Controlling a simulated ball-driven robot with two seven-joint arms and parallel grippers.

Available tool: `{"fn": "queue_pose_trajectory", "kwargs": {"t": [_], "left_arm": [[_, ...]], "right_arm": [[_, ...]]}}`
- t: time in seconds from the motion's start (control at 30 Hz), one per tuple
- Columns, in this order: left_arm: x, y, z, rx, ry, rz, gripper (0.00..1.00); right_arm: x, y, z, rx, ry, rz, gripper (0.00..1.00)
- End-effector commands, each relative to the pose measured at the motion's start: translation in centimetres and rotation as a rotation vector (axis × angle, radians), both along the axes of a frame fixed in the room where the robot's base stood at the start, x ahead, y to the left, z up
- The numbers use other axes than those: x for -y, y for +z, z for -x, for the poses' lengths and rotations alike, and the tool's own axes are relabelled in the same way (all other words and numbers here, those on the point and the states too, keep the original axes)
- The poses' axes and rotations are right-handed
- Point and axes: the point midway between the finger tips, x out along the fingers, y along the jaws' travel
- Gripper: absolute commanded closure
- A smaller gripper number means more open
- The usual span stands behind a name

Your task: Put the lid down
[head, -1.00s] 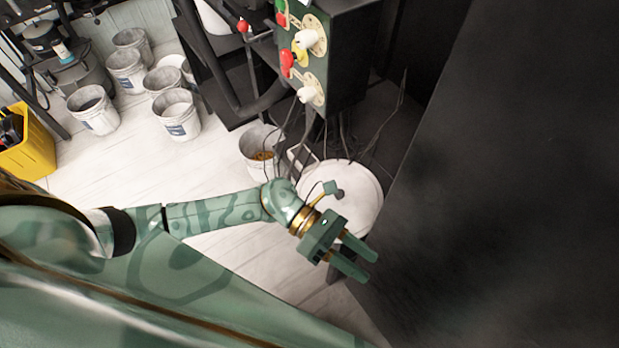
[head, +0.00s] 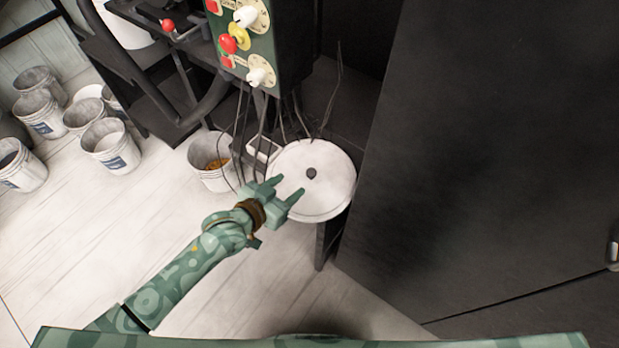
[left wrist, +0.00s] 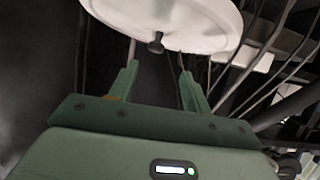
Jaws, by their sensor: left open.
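The lid (head: 318,200) is a white round disc with a small dark knob (head: 311,173) at its middle. It lies beside the hanging cables, above a dark leg or support; what it rests on is mostly hidden. My left gripper (head: 289,187) is open and empty, its fingertips over the lid's left part and pointing toward the knob, a little short of it. In the left wrist view the lid (left wrist: 190,25) fills the top, and its knob (left wrist: 155,43) shows just beyond the gap between the open fingers. My right gripper is not in view.
A green control box (head: 243,45) with knobs stands behind, with cables hanging from it. A white bucket (head: 207,165) with orange-brown contents is left of the lid. More buckets (head: 108,148) stand farther left. A large dark panel (head: 480,160) blocks the right.

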Motion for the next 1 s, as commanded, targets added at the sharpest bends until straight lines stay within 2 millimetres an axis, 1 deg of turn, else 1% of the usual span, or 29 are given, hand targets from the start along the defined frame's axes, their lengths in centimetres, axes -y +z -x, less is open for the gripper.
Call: {"fn": "queue_pose_trajectory", "kwargs": {"t": [0.03,0.13,0.23,0.37,0.53,0.63,0.73,0.93,0.97,1.0], "left_arm": [[0.7,-1.2,-0.9,-0.003,0.0,0.001,0.52],[1.8,-1.8,-2.4,-0.002,-0.001,-0.001,0.52],[2.4,-2.1,-3.3,0.0,0.0,-0.001,0.52],[3.0,-2.3,-3.9,0.0,-0.001,0.0,0.52],[5.0,-3.9,-5.4,-0.003,-0.001,0.001,0.52],[5.7,-4.3,-6.5,-0.001,0.0,-0.001,0.52],[6.1,-4.3,-7.1,0.001,0.0,-0.003,0.52],[6.1,-4.0,-7.1,0.003,-0.001,-0.003,0.52],[6.1,-4.0,-7.1,0.003,-0.001,-0.003,0.57],[6.1,-4.0,-7.1,0.003,-0.001,-0.003,0.68]], "right_arm": [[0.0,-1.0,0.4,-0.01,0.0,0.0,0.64],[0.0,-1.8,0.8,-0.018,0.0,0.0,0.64],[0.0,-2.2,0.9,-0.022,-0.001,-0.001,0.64],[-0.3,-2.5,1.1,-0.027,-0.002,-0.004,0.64],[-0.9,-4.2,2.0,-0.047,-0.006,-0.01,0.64],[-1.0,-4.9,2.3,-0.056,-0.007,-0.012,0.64],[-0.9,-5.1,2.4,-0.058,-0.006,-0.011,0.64],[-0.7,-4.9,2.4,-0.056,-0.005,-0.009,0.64],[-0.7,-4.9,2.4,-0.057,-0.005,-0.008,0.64],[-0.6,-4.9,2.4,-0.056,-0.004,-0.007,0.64]]}}
